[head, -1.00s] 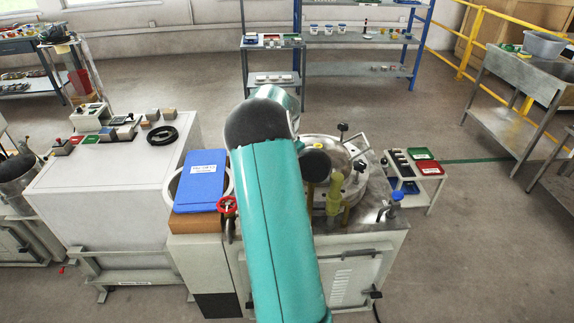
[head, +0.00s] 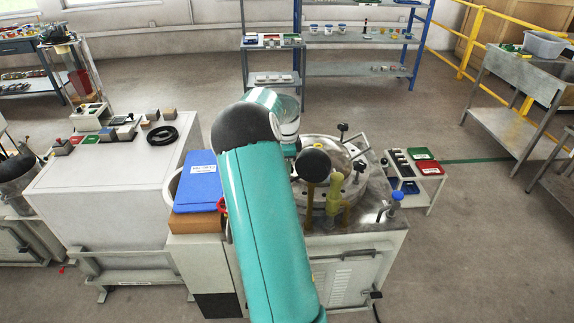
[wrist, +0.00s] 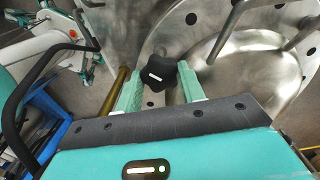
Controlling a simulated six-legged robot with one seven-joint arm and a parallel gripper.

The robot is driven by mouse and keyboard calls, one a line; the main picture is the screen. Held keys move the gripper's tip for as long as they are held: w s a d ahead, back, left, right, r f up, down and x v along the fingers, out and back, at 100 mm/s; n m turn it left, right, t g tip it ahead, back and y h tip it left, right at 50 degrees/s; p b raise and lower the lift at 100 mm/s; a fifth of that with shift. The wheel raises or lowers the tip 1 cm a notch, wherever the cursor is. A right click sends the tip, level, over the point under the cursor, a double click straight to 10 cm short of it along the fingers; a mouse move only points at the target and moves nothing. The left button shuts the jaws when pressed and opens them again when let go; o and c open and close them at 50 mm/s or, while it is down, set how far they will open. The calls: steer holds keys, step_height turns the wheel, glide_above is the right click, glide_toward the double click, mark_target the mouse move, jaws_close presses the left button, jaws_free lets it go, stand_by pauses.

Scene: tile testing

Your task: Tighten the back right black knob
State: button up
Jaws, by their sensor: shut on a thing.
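A round metal lid with black knobs tops the machine (head: 350,243) in the head view. One black knob (head: 342,127) stands at its back right, with others at its right side (head: 358,165). In the wrist view, my gripper (wrist: 160,76) has its two pale green fingers on either side of a star-shaped black knob (wrist: 157,73) and is shut on it. The metal lid (wrist: 225,45) lies behind and to the right of it. My arm hides the gripper in the head view, so I cannot tell there which knob is held.
A yellow-green fitting (head: 335,185) and a blue-capped piece (head: 396,196) stand at the front right. A black ball (head: 313,165) is close beside my arm. A low cart with trays (head: 427,168) is at the right.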

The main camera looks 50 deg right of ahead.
stand_by(0.3)
steer(key=o, duration=1)
step_height(320, 180, up, 14)
steer(key=shift+f, duration=0.1)
stand_by(0.4)
